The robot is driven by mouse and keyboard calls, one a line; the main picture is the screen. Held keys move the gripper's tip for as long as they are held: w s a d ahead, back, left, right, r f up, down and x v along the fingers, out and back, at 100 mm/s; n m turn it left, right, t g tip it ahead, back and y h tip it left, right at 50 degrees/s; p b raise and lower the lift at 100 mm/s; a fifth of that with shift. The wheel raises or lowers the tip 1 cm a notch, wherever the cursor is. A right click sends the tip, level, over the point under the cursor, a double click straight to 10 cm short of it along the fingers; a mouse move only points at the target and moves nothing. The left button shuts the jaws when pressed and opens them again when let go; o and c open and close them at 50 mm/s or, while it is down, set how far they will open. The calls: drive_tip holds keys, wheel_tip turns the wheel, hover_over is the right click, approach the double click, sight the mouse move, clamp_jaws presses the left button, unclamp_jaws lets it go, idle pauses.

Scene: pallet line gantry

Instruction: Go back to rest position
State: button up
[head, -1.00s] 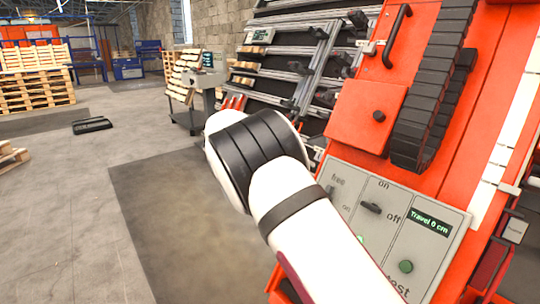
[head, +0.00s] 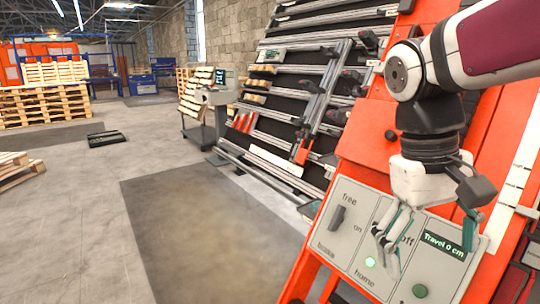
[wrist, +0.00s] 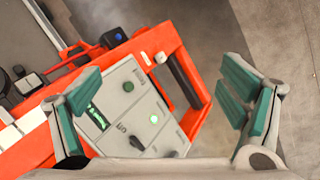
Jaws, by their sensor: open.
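My gripper (head: 393,232) hangs in front of the grey control panel (head: 345,249) at the right of the head view. Its teal-padded fingers are spread and hold nothing. In the wrist view, the open fingers (wrist: 165,105) stand either side of the panel (wrist: 143,112), which lies beyond them. The gripper hides part of the panel's middle. I cannot tell whether a finger touches it.
The panel sits on an orange machine (head: 360,150) with a slanted rack of rails (head: 290,85) behind it. A cart (head: 205,105) stands further back. Wooden pallets (head: 45,105) are at the far left, and a black object (head: 105,138) lies on the floor.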

drive_tip(key=s+a+f+t+y, duration=0.1)
drive_tip(key=s+a+f, duration=0.15)
drive_tip(key=s, duration=0.65)
drive_tip(key=s+a+f+t+y, duration=0.1)
drive_tip(key=s+f, duration=0.3)
drive_tip(key=s, duration=0.4)
wheel_tip(320, 180, up, 30)
drive_tip(key=d+t+p, duration=0.1)
drive_tip(key=t+p, duration=0.2)
drive_tip(key=p, duration=2.5)
drive_tip(key=shift+r+m+t, duration=0.15)
drive_tip(key=shift+m+t, duration=0.15)
drive_tip(key=shift+c, duration=0.6)
